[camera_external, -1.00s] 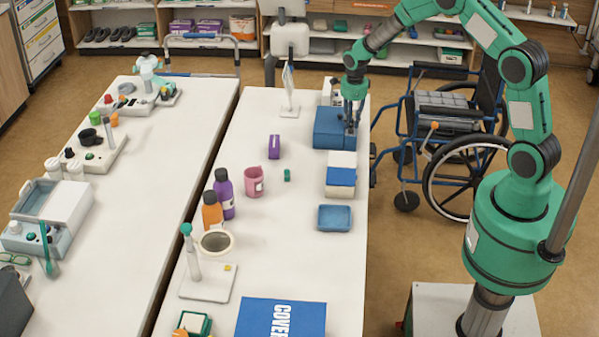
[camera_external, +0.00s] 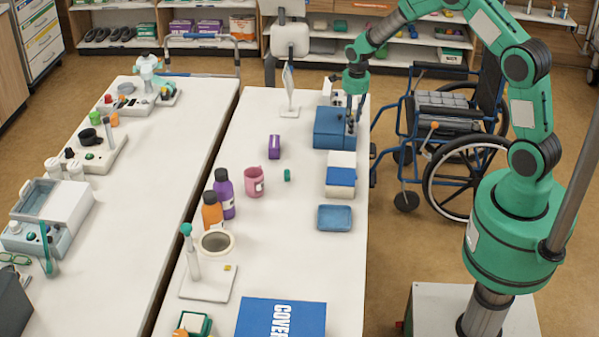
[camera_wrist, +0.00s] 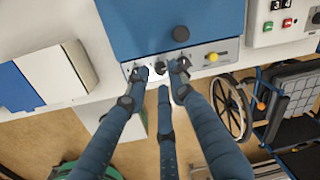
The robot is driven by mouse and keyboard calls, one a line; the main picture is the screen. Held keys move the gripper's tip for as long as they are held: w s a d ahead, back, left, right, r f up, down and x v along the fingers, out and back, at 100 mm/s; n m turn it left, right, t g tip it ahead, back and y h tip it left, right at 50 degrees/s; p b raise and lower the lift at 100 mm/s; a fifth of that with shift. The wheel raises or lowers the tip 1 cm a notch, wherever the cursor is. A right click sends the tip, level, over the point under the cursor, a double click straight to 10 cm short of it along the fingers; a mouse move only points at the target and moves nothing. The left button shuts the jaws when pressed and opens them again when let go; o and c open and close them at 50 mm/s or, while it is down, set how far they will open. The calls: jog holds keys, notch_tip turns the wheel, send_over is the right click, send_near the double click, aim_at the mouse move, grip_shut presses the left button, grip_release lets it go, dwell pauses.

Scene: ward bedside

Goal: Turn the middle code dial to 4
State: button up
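A blue box (camera_external: 328,127) stands at the far right end of the right-hand table. In the wrist view it shows as a blue lid (camera_wrist: 150,18) with a black knob (camera_wrist: 180,33) and a pale front panel (camera_wrist: 200,58). The panel carries a row of small dark dials; the middle dial (camera_wrist: 160,69) is partly visible between my fingers, and its setting is too small to read. My gripper (camera_wrist: 161,72) is at the panel with its fingers apart around that dial. I cannot tell whether they touch it. In the external view my gripper (camera_external: 353,112) is at the box's right side.
A white and blue box (camera_external: 341,177) and a blue tray (camera_external: 335,217) stand nearer along the table edge. A wheelchair (camera_external: 450,140) stands on the floor to the right.

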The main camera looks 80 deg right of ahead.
notch_tip(320, 180, up, 12)
jog(key=p, duration=0.1)
jog(key=a+r+n+t, duration=0.1)
jog(key=a+r+n, duration=0.7)
jog(key=a+r, duration=0.5)
jog(key=shift+w+a+r+b, duration=0.15)
jog(key=shift+a+b, duration=0.2)
jog(key=shift+a, duration=1.85)
